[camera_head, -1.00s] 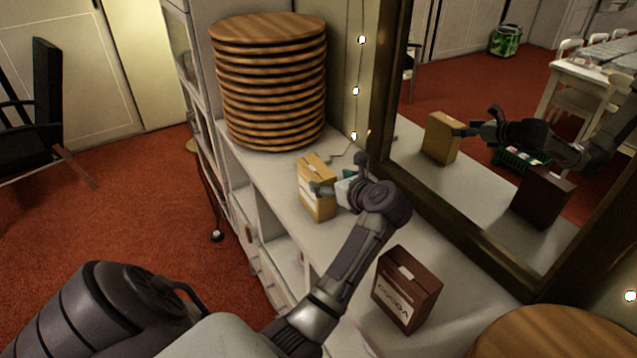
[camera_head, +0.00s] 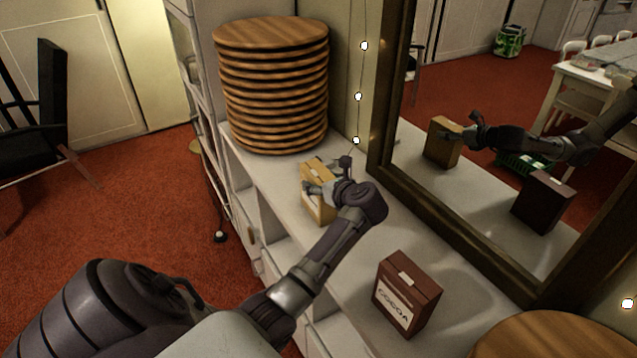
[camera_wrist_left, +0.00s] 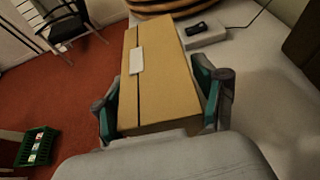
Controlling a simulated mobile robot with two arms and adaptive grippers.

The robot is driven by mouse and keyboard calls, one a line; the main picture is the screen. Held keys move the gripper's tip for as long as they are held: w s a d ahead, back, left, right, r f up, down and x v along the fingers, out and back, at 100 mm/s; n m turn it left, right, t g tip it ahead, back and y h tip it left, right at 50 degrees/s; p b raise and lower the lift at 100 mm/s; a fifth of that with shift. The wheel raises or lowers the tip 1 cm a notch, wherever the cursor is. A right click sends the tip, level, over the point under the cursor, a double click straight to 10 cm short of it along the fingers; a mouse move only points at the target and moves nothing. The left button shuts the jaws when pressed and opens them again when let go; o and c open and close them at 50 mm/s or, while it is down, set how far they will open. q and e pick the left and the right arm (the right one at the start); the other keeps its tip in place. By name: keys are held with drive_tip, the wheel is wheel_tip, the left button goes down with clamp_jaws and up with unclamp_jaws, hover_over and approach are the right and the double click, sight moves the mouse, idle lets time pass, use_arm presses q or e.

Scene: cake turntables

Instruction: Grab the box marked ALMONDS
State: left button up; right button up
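A tan box (camera_head: 321,205) stands upright on the white shelf top, in front of the stack of wooden discs. Its front label is mostly hidden by my gripper and I cannot read it. My left gripper (camera_head: 328,176) reaches the box from the near right. In the left wrist view the tan box (camera_wrist_left: 160,85) stands between the two green-padded fingers (camera_wrist_left: 155,95), one on each side. The fingers are spread about as wide as the box, with a thin gap visible at the right pad. A dark brown box (camera_head: 407,293) marked COCOA stands nearer. My right gripper is not in view.
The stack of wooden discs (camera_head: 272,90) stands just behind the tan box. A framed mirror (camera_head: 480,190) along the right side reflects the boxes and my arm. Another wooden disc (camera_head: 550,340) is at the bottom right. The white surface (camera_head: 365,225) between the two boxes is clear.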

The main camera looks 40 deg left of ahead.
use_arm(q)
drive_tip(key=c, duration=0.8)
drive_tip(key=shift+r, duration=0.1)
drive_tip(key=shift+c, duration=0.7)
